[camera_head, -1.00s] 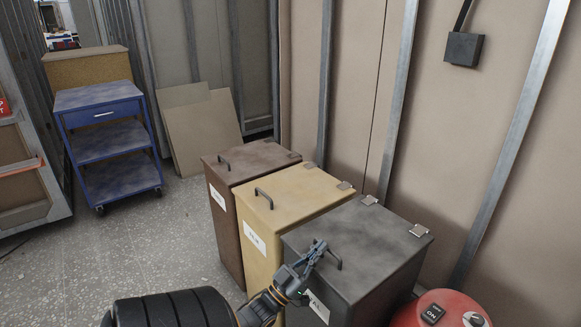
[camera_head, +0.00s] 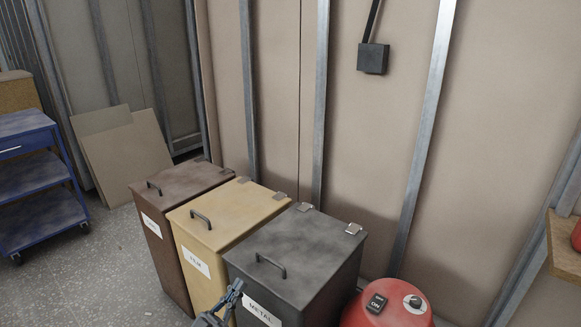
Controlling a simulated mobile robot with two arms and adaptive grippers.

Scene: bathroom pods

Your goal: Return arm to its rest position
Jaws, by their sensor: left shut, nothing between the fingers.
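My left gripper (camera_head: 232,297) shows at the bottom of the head view, in front of the dark grey METAL bin (camera_head: 300,255). It looks shut and holds nothing. Most of my left arm lies below the picture's edge. The METAL bin's lid is closed, and its handle (camera_head: 270,265) stands a little above and to the right of the gripper, apart from it. My right gripper is not in view.
A yellow bin (camera_head: 225,213) and a brown bin (camera_head: 178,180), both closed, stand to the left. A red round machine (camera_head: 385,312) is at lower right. A blue cart (camera_head: 35,175) and leaning boards (camera_head: 125,155) are at left. Open floor (camera_head: 100,270) lies at lower left.

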